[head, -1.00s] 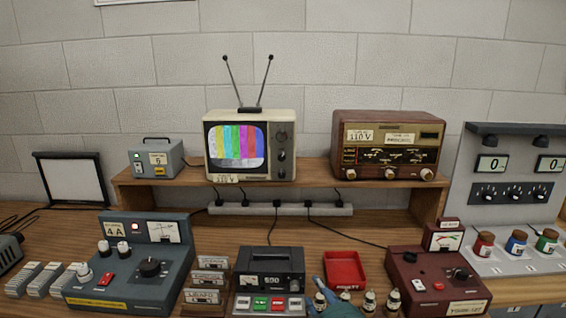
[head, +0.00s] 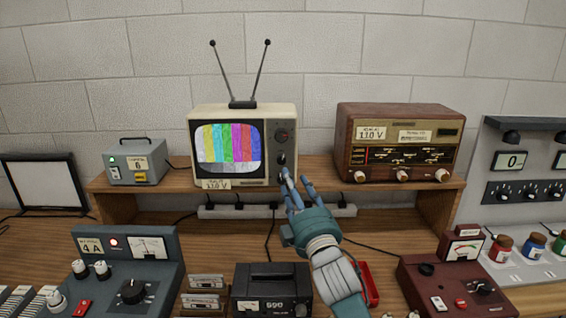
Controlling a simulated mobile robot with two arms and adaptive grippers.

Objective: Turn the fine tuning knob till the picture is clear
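The small cream television (head: 245,112) stands on the wooden shelf with its antenna up. Its screen (head: 228,147) shows colour bars, with a speckled grey band along the bottom. Its right panel has an upper knob (head: 282,136) and a lower knob (head: 282,159); I cannot read which is fine tuning. My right gripper (head: 295,182), blue and white, reaches up from below. Its fingers are spread and look empty, with the tips just below the lower knob. I cannot tell whether they touch the panel. My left gripper is not in view.
A brown radio (head: 400,115) stands right of the television, a grey box (head: 137,161) left of it. A power strip (head: 220,212) runs below the shelf. A dark 590 unit (head: 271,284) and a maroon device (head: 455,288) sit on the bench. My arm partly covers a red tray (head: 371,284).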

